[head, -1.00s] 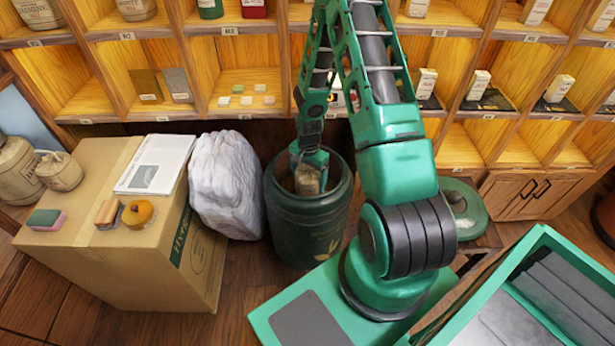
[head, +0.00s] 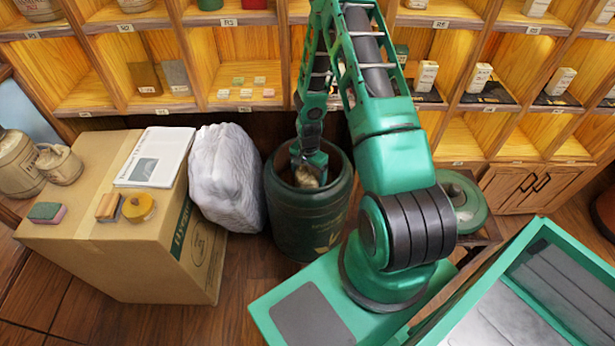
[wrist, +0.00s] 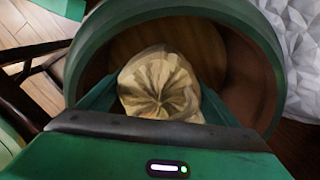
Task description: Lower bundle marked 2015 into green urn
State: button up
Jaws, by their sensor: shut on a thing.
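The green urn (head: 297,222) stands on the floor between the white sack and my arm, with its mouth open upward. My gripper (head: 307,178) points down inside the urn's mouth and is shut on a pale tan, pleated paper bundle (wrist: 160,82). The wrist view shows the bundle between the fingers, surrounded by the urn's rim (wrist: 262,35), with the brown interior below it. In the head view only a small part of the bundle (head: 306,181) shows. No 2015 marking is readable. Whether the bundle touches the urn's bottom cannot be told.
A white wrapped sack (head: 226,180) stands close to the urn's left. Wooden shelves (head: 350,120) rise behind. A round green lid (head: 463,203) lies on a stool at right.

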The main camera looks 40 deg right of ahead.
jog(key=shift+f, duration=2.3)
jog(key=shift+f, duration=2.5)
dwell(1.1)
jog(key=o, duration=1.5)
jog(key=shift+c, duration=0.2)
notch_tip(320, 180, up, 11)
jog(key=shift+f, duration=0.1)
